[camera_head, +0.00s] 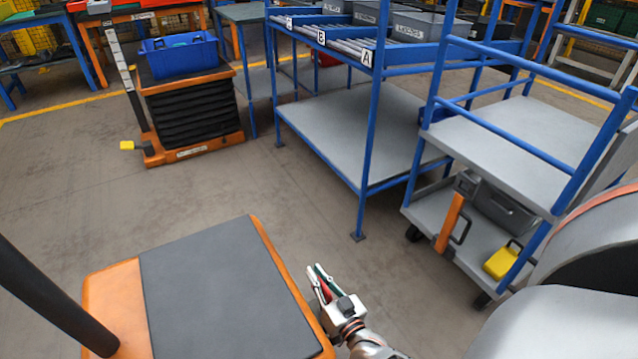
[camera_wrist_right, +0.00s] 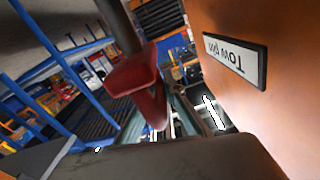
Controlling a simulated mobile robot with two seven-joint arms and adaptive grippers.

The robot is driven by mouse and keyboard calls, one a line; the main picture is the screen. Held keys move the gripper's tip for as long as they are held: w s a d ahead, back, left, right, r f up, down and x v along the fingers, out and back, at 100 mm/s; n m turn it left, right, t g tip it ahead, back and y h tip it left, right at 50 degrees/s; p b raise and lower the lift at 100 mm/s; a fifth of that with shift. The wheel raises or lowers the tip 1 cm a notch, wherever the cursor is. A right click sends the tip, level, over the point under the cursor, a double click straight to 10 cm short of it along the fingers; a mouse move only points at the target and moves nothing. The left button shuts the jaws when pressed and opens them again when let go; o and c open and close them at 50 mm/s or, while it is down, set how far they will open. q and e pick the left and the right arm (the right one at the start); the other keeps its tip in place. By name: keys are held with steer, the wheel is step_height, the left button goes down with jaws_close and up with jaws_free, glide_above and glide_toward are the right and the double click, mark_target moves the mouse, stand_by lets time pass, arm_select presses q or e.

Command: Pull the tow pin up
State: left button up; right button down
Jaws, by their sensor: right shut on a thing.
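A red handle (camera_wrist_right: 135,75) on a dark shaft fills the middle of the right wrist view. An orange panel (camera_wrist_right: 225,35) beside it bears a white plate reading "Tow pin" (camera_wrist_right: 235,58), seen upside down. My right gripper (camera_head: 318,280) is shut on the red handle, close to the right edge of an orange body with a dark grey top (camera_head: 225,285). In the head view only a little red shows between its fingers. The lower end of the tow pin is hidden. My left gripper is not in view.
A blue-framed rack (camera_head: 345,130) and a grey cart (camera_head: 500,145) stand ahead and right. The cart carries a yellow item (camera_head: 502,260) low down. An orange lift cart with a blue bin (camera_head: 178,55) stands back left. Floor between is clear.

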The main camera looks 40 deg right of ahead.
mark_target(331, 298)
steer(key=c, duration=2.1)
jaws_free()
steer(key=shift+a+f, duration=0.1)
steer(key=shift+a, duration=0.1)
steer(key=shift+c, duration=0.2)
steer(key=shift+d, duration=0.1)
steer(key=v, duration=1.2)
steer(key=shift+s, duration=0.1)
